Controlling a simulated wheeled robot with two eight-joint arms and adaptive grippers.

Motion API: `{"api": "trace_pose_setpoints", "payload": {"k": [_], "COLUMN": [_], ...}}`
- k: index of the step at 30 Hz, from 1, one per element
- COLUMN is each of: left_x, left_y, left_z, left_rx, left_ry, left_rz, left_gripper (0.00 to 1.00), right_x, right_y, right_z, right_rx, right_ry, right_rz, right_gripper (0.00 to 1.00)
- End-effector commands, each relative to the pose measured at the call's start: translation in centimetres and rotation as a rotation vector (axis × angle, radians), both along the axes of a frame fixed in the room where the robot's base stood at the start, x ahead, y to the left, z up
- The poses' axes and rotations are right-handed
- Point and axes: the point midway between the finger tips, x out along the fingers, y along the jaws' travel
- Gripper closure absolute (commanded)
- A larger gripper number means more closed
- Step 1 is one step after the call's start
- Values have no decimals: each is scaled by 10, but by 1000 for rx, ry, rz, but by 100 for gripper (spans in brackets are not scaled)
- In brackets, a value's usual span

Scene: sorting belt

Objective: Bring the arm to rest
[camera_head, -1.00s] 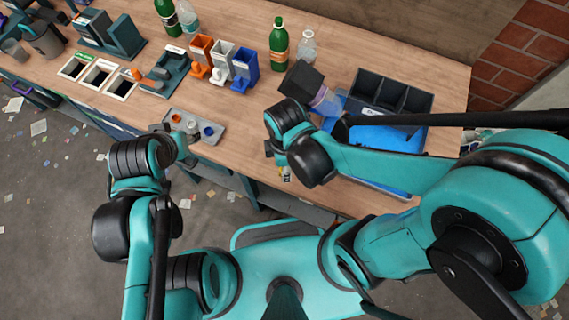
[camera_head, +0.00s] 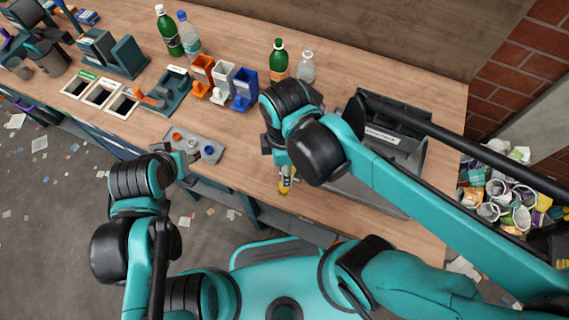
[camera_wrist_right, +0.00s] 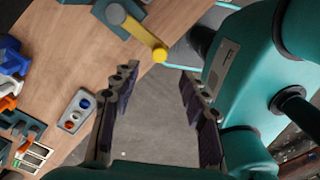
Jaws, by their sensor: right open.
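My right gripper (camera_wrist_right: 156,78) is open and empty in the right wrist view. Its two dark ribbed fingers stand well apart, with grey floor between and beyond them. In the head view my right forearm reaches over the table's right side, and its wrist largely hides the fingers. A yellow-handled lever (camera_wrist_right: 146,40) lies just beyond the fingertips in the wrist view, apart from them. Its yellow part also shows at the table's front edge in the head view (camera_head: 284,187). My left gripper (camera_head: 186,158) is near the front edge at left, small and partly hidden; its jaws are unclear.
A button panel (camera_head: 195,147) sits at the front edge, near my left gripper. Orange, white and blue holders (camera_head: 222,82) and several bottles stand behind. A grey tray (camera_head: 405,158) lies under my right forearm. A bin of cans (camera_head: 500,200) stands at right.

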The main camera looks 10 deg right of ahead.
Motion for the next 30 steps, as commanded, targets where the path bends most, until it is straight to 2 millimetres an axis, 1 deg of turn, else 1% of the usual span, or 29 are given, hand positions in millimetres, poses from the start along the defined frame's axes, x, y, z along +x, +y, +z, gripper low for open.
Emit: {"api": "trace_pose_setpoints", "payload": {"k": [3,6,23,26,29,30], "left_x": [0,0,0,0,0,0], "left_y": [0,0,0,0,0,0], "left_z": [0,0,0,-1,-4,-5], "left_rx": [0,0,0,0,0,0], "left_ry": [0,0,0,0,0,0], "left_rz": [0,0,0,0,0,0], "left_gripper": [55,55,55,55,55,55], "right_x": [0,0,0,5,16,22], "right_y": [0,0,-1,-9,-26,-35], "right_z": [8,10,10,8,5,4], "right_rx": [0,0,2,17,63,91], "right_ry": [0,0,-3,-39,-123,-168], "right_rz": [0,0,-9,-106,-341,-465], "right_gripper": [56,56,56,56,56,56]}}
